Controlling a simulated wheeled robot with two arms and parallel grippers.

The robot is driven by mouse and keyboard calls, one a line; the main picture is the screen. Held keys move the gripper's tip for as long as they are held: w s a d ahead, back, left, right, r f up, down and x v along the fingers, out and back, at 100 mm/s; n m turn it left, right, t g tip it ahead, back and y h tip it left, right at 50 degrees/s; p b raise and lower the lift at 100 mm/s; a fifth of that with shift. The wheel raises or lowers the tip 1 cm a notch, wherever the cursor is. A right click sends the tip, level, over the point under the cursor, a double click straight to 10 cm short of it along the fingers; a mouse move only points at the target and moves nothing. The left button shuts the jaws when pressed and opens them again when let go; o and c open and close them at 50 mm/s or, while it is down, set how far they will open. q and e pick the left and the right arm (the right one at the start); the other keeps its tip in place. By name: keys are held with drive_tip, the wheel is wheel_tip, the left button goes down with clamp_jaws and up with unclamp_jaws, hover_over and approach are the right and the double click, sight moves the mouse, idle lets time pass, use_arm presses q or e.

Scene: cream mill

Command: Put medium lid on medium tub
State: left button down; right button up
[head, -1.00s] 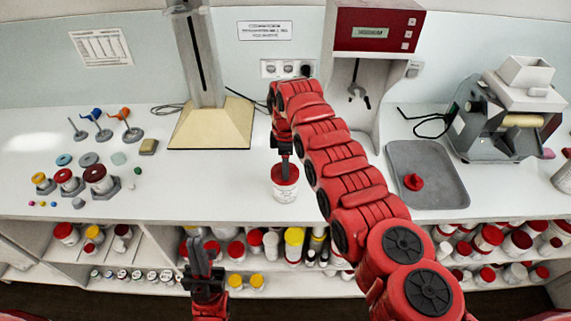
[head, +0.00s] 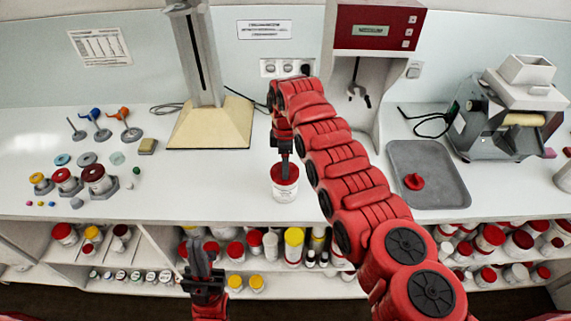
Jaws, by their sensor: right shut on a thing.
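A white tub (head: 285,192) stands upright on the bench in the middle of the head view, near the front edge. A red lid (head: 279,174) is at the top of the tub. My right gripper (head: 285,172) points straight down over it and is shut on the lid, its fingertips partly hiding it. I cannot tell whether the lid is fully seated on the rim. My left gripper (head: 201,262) is low in front of the bench, away from the tub, and its fingers point up; the gap between them is hard to make out.
A grey tray (head: 440,185) with a red knobbed piece (head: 413,181) lies to the right. Several jars in grey holders (head: 98,183) stand at the left. A beige-based stand (head: 210,125) and a grey mill (head: 500,120) are behind. Shelves of jars sit below.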

drive_tip(key=shift+f+b, duration=0.6)
drive_tip(key=shift+b, duration=0.9)
idle(1.5)
idle(0.3)
drive_tip(key=o, duration=1.4)
drive_tip(key=shift+o, duration=0.3)
drive_tip(key=shift+r, duration=0.1)
drive_tip(key=shift+r, duration=2.2)
clamp_jaws()
drive_tip(key=shift+f, duration=0.3)
